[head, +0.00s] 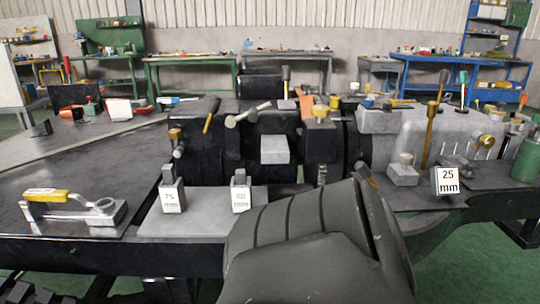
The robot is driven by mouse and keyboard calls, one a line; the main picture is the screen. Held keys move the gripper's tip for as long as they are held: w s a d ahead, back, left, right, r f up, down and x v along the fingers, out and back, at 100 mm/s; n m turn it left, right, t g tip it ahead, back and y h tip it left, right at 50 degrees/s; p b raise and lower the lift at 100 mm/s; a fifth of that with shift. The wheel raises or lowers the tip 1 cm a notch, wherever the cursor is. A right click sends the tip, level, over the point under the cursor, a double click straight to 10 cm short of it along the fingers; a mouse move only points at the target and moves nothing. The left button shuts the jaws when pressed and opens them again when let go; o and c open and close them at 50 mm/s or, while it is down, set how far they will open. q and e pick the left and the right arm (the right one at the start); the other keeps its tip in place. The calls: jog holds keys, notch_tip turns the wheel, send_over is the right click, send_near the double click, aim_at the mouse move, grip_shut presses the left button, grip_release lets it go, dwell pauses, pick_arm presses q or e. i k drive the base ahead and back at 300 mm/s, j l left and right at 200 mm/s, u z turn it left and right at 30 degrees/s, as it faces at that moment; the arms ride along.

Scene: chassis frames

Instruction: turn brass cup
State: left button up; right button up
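Several brass-coloured parts are in the head view, and I cannot tell for certain which is the brass cup. A round brass piece (486,141) sits on the side of the grey housing at the right. A small pale brass cup-like piece (406,158) stands on a grey block (403,175) in front of that housing. Another brass piece (175,134) tops a dark upright fitting at the left, and one (320,111) sits on the central block. Neither gripper is in view. A large dark ribbed shape, apparently part of my arm, fills the lower middle and hides the bench edge there.
Blocks labelled 75 mm (171,198), 50 mm (240,197) and 25 mm (447,180) stand along the front. A yellow-handled tool (55,196) lies on a plate at the left. A green cylinder (526,160) stands at the right. The left benchtop has bare room.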

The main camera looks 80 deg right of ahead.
aim_at(174, 134)
jog(key=z, duration=2.35)
jog(key=k+j+z, duration=0.15)
jog(key=j, duration=0.25)
jog(key=k+j+z, duration=0.2)
jog(key=k+j, duration=0.05)
jog(key=j, duration=0.1)
